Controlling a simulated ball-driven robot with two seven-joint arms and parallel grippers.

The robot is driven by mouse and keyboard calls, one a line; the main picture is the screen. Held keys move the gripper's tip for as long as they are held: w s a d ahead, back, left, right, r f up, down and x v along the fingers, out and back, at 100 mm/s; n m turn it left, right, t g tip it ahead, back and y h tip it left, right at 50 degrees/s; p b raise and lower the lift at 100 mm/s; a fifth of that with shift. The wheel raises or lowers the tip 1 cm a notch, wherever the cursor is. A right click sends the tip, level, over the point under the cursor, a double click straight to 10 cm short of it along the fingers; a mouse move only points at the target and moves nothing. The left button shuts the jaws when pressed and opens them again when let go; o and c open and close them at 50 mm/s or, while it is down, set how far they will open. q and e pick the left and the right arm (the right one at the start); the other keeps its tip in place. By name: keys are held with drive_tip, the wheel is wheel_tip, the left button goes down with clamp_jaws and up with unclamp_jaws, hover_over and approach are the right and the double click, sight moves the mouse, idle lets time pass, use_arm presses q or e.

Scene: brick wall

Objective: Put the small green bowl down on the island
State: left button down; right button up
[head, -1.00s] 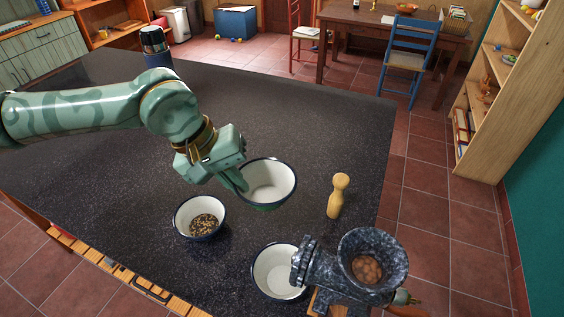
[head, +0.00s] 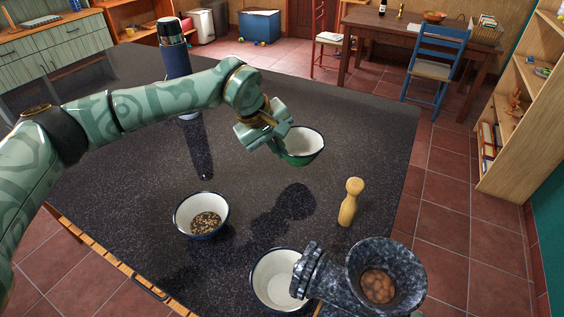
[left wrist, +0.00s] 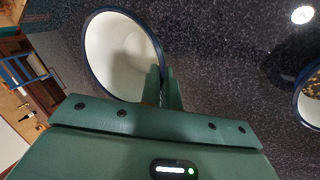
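The small green bowl (head: 306,155), white inside with a dark rim, hangs in the air over the dark speckled island (head: 150,240). Its shadow lies on the worktop below it, clearly apart from it. My left gripper (head: 280,147) is shut on the bowl's near left wall. In the left wrist view the bowl (left wrist: 120,55) is tilted in the picture, and its rim passes between the fingers (left wrist: 163,88). My right gripper is not in view.
A bowl of speckled grains (head: 202,214), an empty white bowl (head: 275,278), a dark grinder (head: 388,275) with brown contents and a yellow pepper mill (head: 350,202) stand near the front. A blue flask (head: 174,55) stands at the back left. The middle is clear.

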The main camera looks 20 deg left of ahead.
sight(299, 150)
use_arm(q)
drive_tip(key=w+f, duration=0.2)
drive_tip(key=f, duration=0.1)
drive_tip(key=shift+w+b, duration=0.25)
drive_tip(key=shift+b, duration=0.1)
wheel_tip(299, 150, down, 3)
drive_tip(key=shift+a+f+b, duration=0.1)
drive_tip(key=shift+b, duration=0.2)
drive_tip(key=c, duration=2.1)
unclamp_jaws()
drive_tip(key=o, duration=0.5)
drive_tip(key=shift+c, duration=0.2)
